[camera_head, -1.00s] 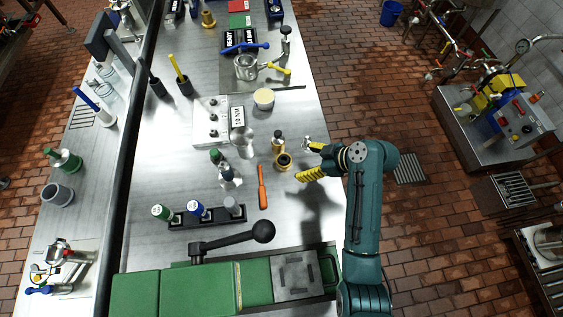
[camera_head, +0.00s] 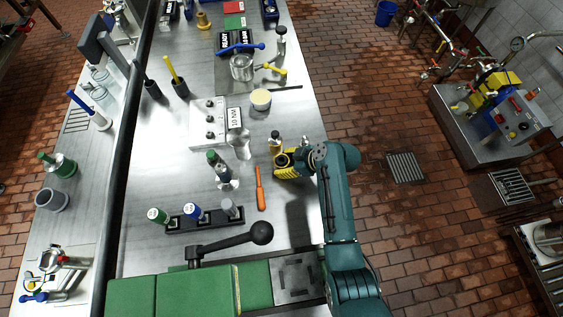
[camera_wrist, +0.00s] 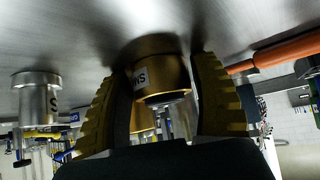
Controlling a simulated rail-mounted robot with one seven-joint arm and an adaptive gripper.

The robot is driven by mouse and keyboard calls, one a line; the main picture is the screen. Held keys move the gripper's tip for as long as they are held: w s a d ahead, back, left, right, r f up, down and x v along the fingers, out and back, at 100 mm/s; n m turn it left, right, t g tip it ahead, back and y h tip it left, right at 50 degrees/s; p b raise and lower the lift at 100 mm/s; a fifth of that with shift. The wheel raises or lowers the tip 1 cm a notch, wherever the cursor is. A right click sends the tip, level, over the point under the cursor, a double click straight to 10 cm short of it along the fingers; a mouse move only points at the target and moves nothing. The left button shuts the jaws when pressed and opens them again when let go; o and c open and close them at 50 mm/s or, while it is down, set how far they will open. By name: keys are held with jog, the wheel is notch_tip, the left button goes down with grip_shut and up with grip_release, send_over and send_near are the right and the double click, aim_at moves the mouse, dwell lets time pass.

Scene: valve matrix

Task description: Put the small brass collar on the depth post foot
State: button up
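A small brass collar (camera_head: 282,160) with a dark opening stands upright on the steel bench in the head view. In the wrist view, where the bench top is uppermost, the brass collar (camera_wrist: 162,72) bears a pale label. My gripper (camera_head: 284,167) is low at the collar in the head view. In the wrist view my gripper (camera_wrist: 162,100) has one yellow ridged finger on each side of the collar, open around it. Firm contact on both sides cannot be seen. I cannot tell which piece is the depth post foot.
A brass-and-steel piece (camera_head: 275,141) stands just behind the collar. An orange-handled tool (camera_head: 260,188) lies to the left, near a shiny metal cup (camera_head: 239,143). A black lever with a ball knob (camera_head: 261,233) is in front. A pale round tub (camera_head: 260,99) stands farther back.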

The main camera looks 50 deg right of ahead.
jog(key=c, duration=0.8)
notch_tip(320, 180, up, 10)
jog(key=shift+r+p, duration=0.1)
jog(key=shift+p, duration=0.45)
